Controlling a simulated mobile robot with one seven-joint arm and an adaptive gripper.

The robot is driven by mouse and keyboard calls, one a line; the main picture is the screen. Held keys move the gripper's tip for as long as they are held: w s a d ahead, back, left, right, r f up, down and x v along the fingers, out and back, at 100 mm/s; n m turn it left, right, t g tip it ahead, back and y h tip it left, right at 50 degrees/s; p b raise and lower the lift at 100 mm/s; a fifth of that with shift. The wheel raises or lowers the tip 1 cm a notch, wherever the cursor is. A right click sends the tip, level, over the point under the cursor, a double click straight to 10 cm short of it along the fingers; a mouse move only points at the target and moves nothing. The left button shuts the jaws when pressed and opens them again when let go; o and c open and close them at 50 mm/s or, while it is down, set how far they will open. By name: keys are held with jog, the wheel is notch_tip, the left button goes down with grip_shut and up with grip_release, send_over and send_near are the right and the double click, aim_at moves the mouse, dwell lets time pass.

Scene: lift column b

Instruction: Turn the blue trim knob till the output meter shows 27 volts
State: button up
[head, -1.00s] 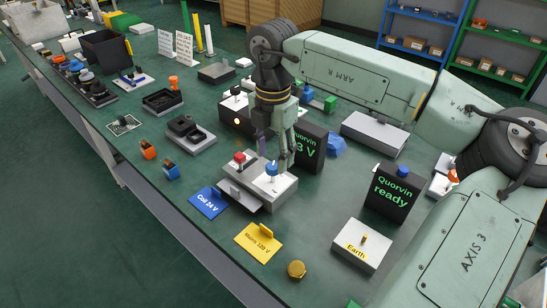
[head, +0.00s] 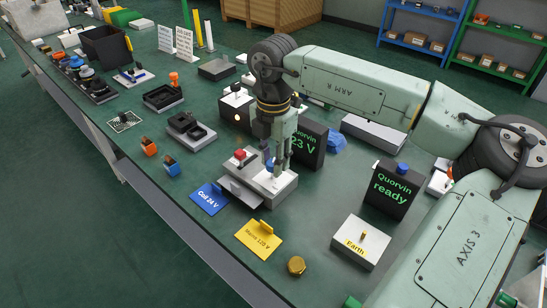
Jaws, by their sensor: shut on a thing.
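The blue trim knob (head: 269,165) sits on top of a light grey box (head: 276,185) in the middle of the bench. My gripper (head: 277,168) points down over this box, with its fingers around the knob and shut on it. The fingers hide much of the knob. The output meter (head: 308,152), a black block just behind and to the right of my gripper, reads "23 V" in green. My gripper covers part of its left side.
A red knob (head: 239,155) stands close on the left. Blue "Coil 24 V" (head: 210,199) and yellow "Mains 120 V" (head: 259,238) plates lie in front. A black "Quorvin ready" display (head: 389,190) and an "Earth" box (head: 360,243) stand at the right.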

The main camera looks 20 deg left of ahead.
grip_shut()
